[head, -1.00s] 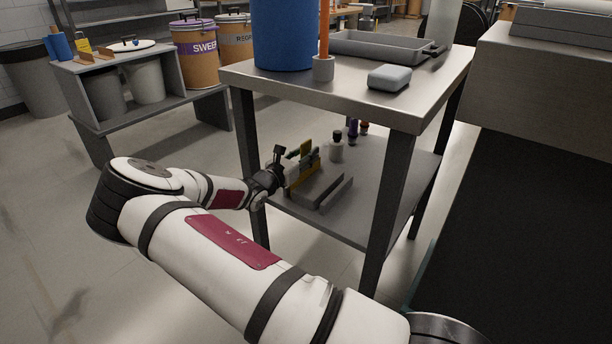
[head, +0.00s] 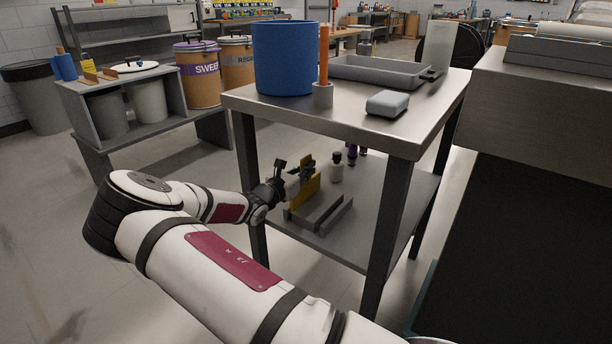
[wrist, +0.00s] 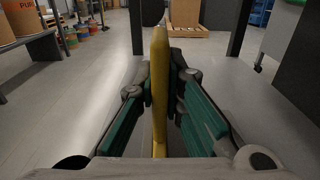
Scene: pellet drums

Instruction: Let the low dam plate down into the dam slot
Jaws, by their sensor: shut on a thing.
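The low dam plate is yellow. In the head view the plate (head: 310,190) stands upright on edge at the far left side of a grey channel-like piece on the lower shelf. In the wrist view the plate (wrist: 160,75) shows edge-on between the green-padded fingers. My gripper (wrist: 160,95) is shut on it. In the head view my gripper (head: 288,187) is at the plate's left, under the table top. The grey piece (head: 325,213) has raised walls and may be the dam slot. I cannot tell whether the plate's lower edge is in a slot.
Small bottles (head: 337,167) stand on the lower shelf (head: 395,195) behind the plate. The table leg (head: 247,165) is close to my arm. The table top (head: 345,120) above carries a blue drum (head: 285,60), a tray (head: 375,72) and a grey block (head: 387,103).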

